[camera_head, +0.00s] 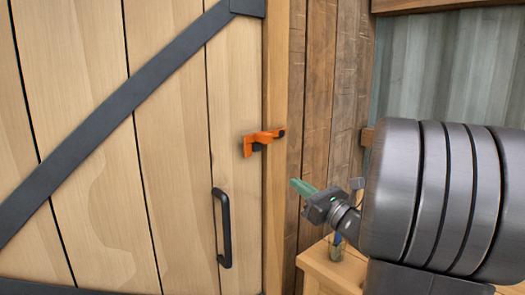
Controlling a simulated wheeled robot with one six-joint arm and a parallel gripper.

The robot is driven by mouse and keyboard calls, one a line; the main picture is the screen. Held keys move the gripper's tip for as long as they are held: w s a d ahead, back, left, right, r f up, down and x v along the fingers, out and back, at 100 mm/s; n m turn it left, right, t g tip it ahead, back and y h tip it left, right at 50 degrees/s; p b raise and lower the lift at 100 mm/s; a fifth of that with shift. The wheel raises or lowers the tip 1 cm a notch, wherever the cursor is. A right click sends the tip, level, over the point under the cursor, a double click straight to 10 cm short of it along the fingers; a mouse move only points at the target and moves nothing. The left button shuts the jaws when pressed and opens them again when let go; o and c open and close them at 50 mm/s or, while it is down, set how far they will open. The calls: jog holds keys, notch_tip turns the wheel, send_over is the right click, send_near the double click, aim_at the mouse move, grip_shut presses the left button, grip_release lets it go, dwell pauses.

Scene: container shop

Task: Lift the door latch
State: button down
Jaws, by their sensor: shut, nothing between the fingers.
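The orange door latch (262,140) is mounted near the right edge of the wooden door (175,150). Its bar reaches to the right across the door's edge onto the frame post, and a small dark part sits under it. My gripper (296,184) is to the right of the latch and lower in the picture, with its green fingers pointing left. The fingers are together and empty. They appear apart from the latch; how far they are from the door is hard to tell.
A black vertical pull handle (222,228) stands out from the door below the latch. A dark diagonal brace (105,110) crosses the door. A wooden ledge (330,268) with a small glass-like item (336,248) lies below my gripper. Plank wall (330,90) is to the right.

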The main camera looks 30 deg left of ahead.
aim_at(271, 142)
jog(key=shift+a, duration=0.1)
dwell(0.3)
jog(key=w+a+r+p, duration=0.3)
jog(key=a+r, duration=0.3)
jog(key=a, duration=0.3)
jog(key=shift+w+r+p, duration=0.25)
jog(key=shift+w+p, duration=0.05)
jog(key=shift+w, duration=0.05)
jog(key=shift+r, duration=0.15)
